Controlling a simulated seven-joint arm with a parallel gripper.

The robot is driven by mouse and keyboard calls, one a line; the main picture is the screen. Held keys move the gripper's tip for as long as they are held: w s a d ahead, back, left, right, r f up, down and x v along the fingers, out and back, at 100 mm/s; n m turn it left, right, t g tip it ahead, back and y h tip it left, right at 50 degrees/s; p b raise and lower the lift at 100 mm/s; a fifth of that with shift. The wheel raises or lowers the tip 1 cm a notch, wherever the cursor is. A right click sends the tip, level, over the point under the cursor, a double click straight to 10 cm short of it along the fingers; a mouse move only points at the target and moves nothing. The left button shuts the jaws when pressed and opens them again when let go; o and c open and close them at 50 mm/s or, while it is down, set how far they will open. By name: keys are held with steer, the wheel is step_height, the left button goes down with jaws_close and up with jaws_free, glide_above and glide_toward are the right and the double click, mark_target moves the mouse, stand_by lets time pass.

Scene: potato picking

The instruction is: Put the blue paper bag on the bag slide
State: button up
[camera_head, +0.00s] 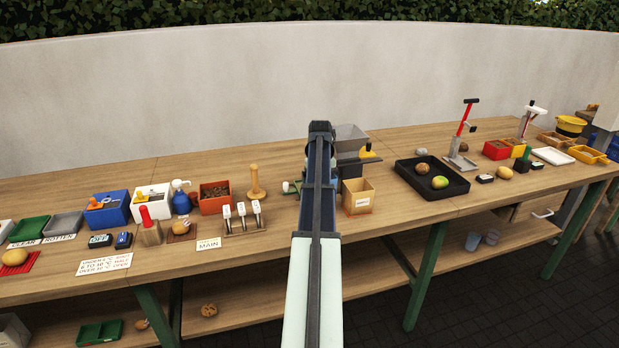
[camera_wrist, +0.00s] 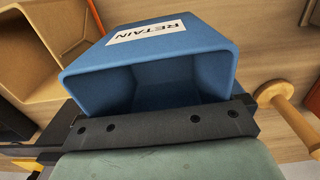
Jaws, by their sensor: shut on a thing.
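The blue paper bag (camera_wrist: 155,52) fills the middle of the wrist view, its open mouth facing the camera and a white RETAIN label on one side. My gripper (camera_wrist: 160,126) is shut on the near rim of the bag; a dark bar crosses that rim. In the head view my arm hides the gripper and most or all of the bag. I cannot make out the bag slide for certain; a grey metal machine (camera_head: 350,138) stands just behind my arm.
A brown box-like bag (camera_head: 358,197) stands right of my arm and shows in the wrist view (camera_wrist: 28,55). A wooden peg (camera_head: 256,183) stands to the left, near white levers (camera_head: 242,215). A black tray (camera_head: 430,186) with produce lies further right.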

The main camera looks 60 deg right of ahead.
steer(key=w+d, duration=0.9)
steer(key=shift+f, duration=1.75)
steer(key=shift+f, duration=0.1)
steer(key=o, duration=0.7)
steer(key=shift+c, duration=0.2)
step_height(320, 180, up, 12)
steer(key=shift+w, duration=0.15)
